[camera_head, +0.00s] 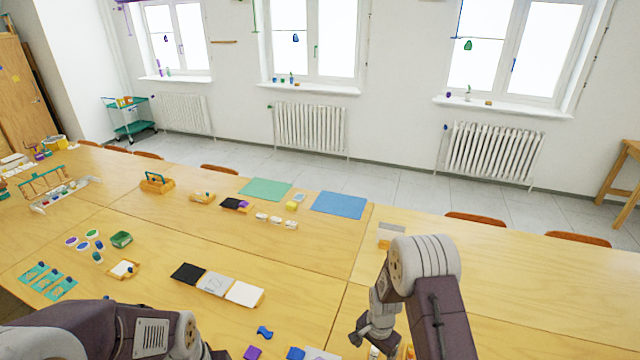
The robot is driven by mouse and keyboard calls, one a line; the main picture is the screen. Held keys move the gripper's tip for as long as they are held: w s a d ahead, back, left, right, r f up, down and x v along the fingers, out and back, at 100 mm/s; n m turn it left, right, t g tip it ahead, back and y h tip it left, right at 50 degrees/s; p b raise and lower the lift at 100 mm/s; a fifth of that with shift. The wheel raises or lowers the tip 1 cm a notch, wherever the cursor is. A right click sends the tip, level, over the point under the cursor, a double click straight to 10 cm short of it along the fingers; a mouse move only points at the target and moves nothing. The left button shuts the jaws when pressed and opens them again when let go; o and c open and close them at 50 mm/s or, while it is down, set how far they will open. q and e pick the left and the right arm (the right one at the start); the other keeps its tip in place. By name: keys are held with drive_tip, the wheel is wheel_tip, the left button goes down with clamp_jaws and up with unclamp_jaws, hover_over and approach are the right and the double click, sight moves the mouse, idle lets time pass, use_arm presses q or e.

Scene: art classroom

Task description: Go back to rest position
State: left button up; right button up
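Both my arms show at the bottom of the head view. My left arm comes in low from the left, and its gripper is out of the picture or hidden below the frame edge. My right arm rises at the lower right and bends down. Its gripper (366,334) hangs over the wooden table (490,265) near the front edge of the picture. The fingers are small and partly cut off, so I cannot tell whether they are open or shut.
Blue and purple pieces (265,332) lie between my arms. Black, grey and white tiles (215,284) lie mid-table. A green mat (265,189) and a blue mat (339,205) lie farther back. Paint pots (92,234) stand at left. The table's right part is mostly clear.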

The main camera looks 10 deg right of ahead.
wheel_tip(320, 180, up, 9)
drive_tip(key=w+a+n+t+b, duration=0.1)
drive_tip(key=w+t+b, duration=0.2)
drive_tip(key=b, duration=0.1)
drive_tip(key=s+a+r+n+g+b, duration=0.1)
drive_tip(key=s+r+n, duration=0.1)
drive_tip(key=s+n, duration=0.7)
drive_tip(key=s, duration=0.7)
drive_tip(key=shift+r+g+b, duration=0.3)
drive_tip(key=shift+r+g, duration=0.05)
drive_tip(key=shift+g, duration=0.05)
drive_tip(key=shift+s, duration=0.1)
